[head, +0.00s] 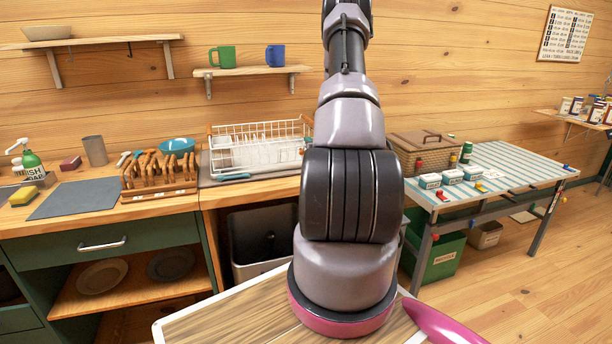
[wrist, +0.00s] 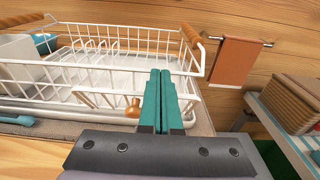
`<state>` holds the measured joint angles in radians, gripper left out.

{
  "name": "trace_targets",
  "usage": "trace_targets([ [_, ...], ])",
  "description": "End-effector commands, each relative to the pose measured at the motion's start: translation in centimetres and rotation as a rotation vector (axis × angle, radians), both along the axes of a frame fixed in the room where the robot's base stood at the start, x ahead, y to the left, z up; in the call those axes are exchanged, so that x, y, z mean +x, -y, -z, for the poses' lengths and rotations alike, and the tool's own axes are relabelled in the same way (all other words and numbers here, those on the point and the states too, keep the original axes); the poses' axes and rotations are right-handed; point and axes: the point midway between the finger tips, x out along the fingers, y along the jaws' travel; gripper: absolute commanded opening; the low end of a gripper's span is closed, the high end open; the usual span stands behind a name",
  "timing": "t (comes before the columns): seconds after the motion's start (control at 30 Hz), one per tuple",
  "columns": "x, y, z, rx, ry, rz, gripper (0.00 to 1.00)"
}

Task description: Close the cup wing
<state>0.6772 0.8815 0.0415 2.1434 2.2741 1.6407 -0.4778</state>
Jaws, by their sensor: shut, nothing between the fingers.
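A white wire dish rack (head: 258,146) with wooden handles stands on the counter behind my arm. The wrist view shows the rack (wrist: 100,66) close up. A small round wooden knob (wrist: 133,106) sits low at its near side, among slanted wires; I take these wires to be the cup wing, but cannot tell how far it is folded. My gripper (wrist: 165,75) has teal fingers, pressed together and empty. In the picture they overlap the rack's near right corner, just right of the knob; contact cannot be told. In the head view my arm hides the gripper.
A wooden plate holder (head: 158,175) and a blue bowl (head: 177,146) are left of the rack. A brown towel (wrist: 239,62) hangs on the wall bar to its right. A wicker basket (head: 424,152) stands on the striped table (head: 512,165) at the right.

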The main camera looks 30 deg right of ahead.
Motion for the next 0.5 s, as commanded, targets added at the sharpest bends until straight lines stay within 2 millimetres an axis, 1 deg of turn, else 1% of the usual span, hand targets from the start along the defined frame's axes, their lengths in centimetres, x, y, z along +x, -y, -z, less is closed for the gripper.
trace_targets([
  [0.03, -0.03, 0.29, -0.69, 0.001, -0.030, -0.001, 0.00],
  [0.2, -0.29, 0.59, -0.57, 0.023, -0.087, 0.001, 0.00],
  [0.5, -0.29, 0.56, -0.50, 0.025, -0.092, 0.000, 0.00],
])
